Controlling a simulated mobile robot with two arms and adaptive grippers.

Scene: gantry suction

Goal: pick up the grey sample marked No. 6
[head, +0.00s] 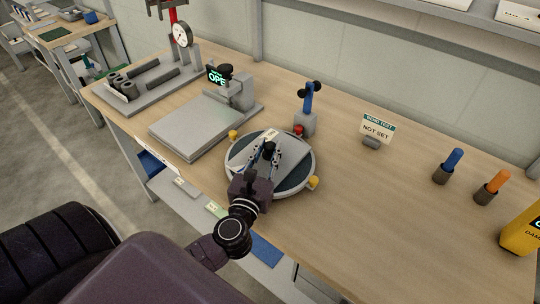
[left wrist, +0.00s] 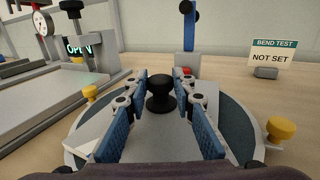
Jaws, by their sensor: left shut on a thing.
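A grey plate (head: 291,152) lies across a round dark-topped stand (head: 238,178) on the bench, and it also shows in the left wrist view (left wrist: 151,134). A white label shows at the plate's edge, but I cannot read a number on it. A black knob (left wrist: 160,93) stands up at the middle of the plate. My left gripper (head: 268,152) is over the plate, its blue-padded fingers on both sides of the knob. It is shut on the knob and partly hides the plate. My right gripper is not in view.
Yellow knobs (head: 313,183) sit at the stand's rim. Behind it is a grey block with a blue lever (head: 308,98). A flat press (head: 195,125) with an "OPEN" display is at left, and a "NOT SET" sign (head: 377,127) at right. Bench between sign and front edge is clear.

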